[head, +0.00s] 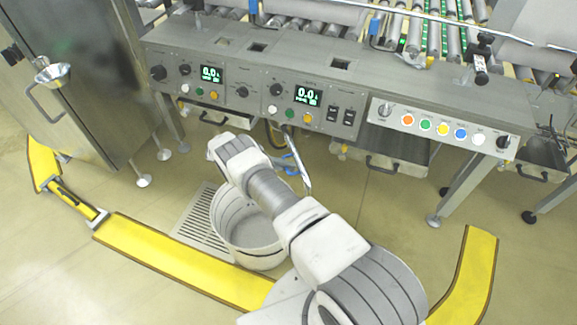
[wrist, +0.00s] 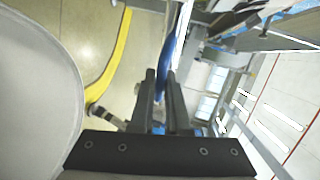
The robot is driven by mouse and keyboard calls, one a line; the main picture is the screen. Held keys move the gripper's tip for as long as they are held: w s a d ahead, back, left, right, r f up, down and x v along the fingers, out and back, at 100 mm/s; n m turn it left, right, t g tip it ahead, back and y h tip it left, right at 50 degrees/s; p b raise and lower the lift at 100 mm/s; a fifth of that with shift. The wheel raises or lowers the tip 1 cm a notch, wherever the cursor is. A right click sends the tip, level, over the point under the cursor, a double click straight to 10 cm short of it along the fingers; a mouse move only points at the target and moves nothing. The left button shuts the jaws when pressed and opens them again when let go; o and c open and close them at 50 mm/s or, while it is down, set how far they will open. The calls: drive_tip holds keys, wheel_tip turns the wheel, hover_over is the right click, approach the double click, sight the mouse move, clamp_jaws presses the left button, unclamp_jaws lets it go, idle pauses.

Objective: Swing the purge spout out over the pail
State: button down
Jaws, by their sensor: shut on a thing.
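The pail (head: 250,260) is a pale round tub standing on the floor below the machine's front panel; my arm covers part of its right side. The purge spout (head: 303,172) is a thin bent metal tube coming down from under the panel, at the pail's upper right in the head view. A blue part, seemingly its grip (head: 290,163), shows beside the tube. In the wrist view my gripper (wrist: 164,75) is shut on the blue grip (wrist: 177,45), which runs up from between the fingers. In the head view my arm hides most of the gripper. The spout's outlet is hard to make out.
The grey control panel (head: 255,95) with displays and buttons overhangs the spout. A floor grate (head: 195,232) lies left of the pail. Yellow floor barriers (head: 170,258) edge the area at left and right. A steel cabinet (head: 75,75) stands at left.

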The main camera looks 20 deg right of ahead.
drive_tip(key=shift+w+a, duration=0.2)
drive_tip(key=shift+a, duration=0.05)
idle(0.4)
drive_tip(key=c, duration=0.9)
unclamp_jaws()
drive_tip(key=shift+g, duration=0.3)
drive_tip(key=shift+s, duration=0.1)
drive_tip(key=shift+r, duration=0.25)
wheel_tip(320, 180, up, 4)
drive_tip(key=shift+r+p, duration=0.15)
drive_tip(key=shift+p, duration=1.1)
drive_tip(key=shift+s+d+r+p, duration=1.05)
drive_tip(key=shift+s+d, duration=0.15)
drive_tip(key=shift+d, duration=0.3)
drive_tip(key=shift+s+d+r+p, duration=1.05)
drive_tip(key=shift+s+d, duration=0.2)
drive_tip(key=shift+d, duration=0.3)
drive_tip(key=shift+s+d+r+p, duration=1)
drive_tip(key=shift+s+d+r, duration=0.15)
drive_tip(key=shift+d, duration=0.35)
drive_tip(key=shift+f, duration=0.1)
